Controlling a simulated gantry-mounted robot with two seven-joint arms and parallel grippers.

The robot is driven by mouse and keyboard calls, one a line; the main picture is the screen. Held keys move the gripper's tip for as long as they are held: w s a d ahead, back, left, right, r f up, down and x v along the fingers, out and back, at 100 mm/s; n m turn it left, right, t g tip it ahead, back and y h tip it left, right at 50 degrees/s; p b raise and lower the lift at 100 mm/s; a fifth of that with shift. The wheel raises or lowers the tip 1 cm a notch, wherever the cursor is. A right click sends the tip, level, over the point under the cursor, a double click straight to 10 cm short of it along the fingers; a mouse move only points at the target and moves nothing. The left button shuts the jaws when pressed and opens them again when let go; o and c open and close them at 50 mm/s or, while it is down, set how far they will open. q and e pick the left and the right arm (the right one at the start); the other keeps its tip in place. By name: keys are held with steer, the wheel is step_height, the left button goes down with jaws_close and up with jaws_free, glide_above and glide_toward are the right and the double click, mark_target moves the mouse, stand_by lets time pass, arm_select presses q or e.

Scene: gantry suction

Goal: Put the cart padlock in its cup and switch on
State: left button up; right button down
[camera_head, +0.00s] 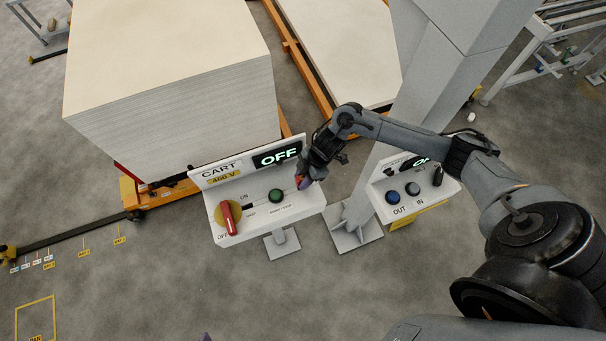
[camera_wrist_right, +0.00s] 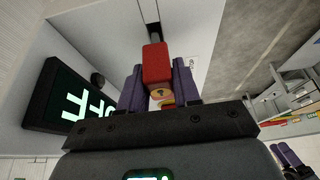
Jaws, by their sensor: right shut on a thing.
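The white CART panel (camera_head: 262,222) carries a red rotary handle (camera_head: 229,218) on a yellow disc, with ON and OFF labels, and a green button (camera_head: 276,195). Its display (camera_head: 277,156) reads OFF. My right gripper (camera_head: 303,181) is at the panel's right side. In the right wrist view its purple fingers (camera_wrist_right: 158,88) are shut on the red padlock (camera_wrist_right: 156,62), whose grey shackle end is close to a dark slot in the white surface. Whether they touch is unclear. I cannot make out the cup. A purple tip at the bottom edge (camera_head: 205,337) may be my left gripper.
A second white panel (camera_head: 412,188) with OUT and IN buttons stands to the right, by a grey column (camera_head: 415,80). A large pale stack (camera_head: 172,90) on an orange cart stands behind the CART panel. The floor in front is clear.

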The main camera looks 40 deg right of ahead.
steer(key=shift+f+b, duration=0.4)
steer(key=shift+f, duration=0.35)
steer(key=shift+f+b, duration=0.5)
steer(key=shift+f, duration=0.3)
steer(key=c, duration=0.7)
jaws_free()
steer(key=shift+r, duration=0.1)
steer(key=v, duration=1)
steer(key=shift+d+r+b, duration=0.2)
steer(key=shift+r+b, duration=0.05)
steer(key=shift+b, duration=0.15)
steer(key=shift+c, duration=0.9)
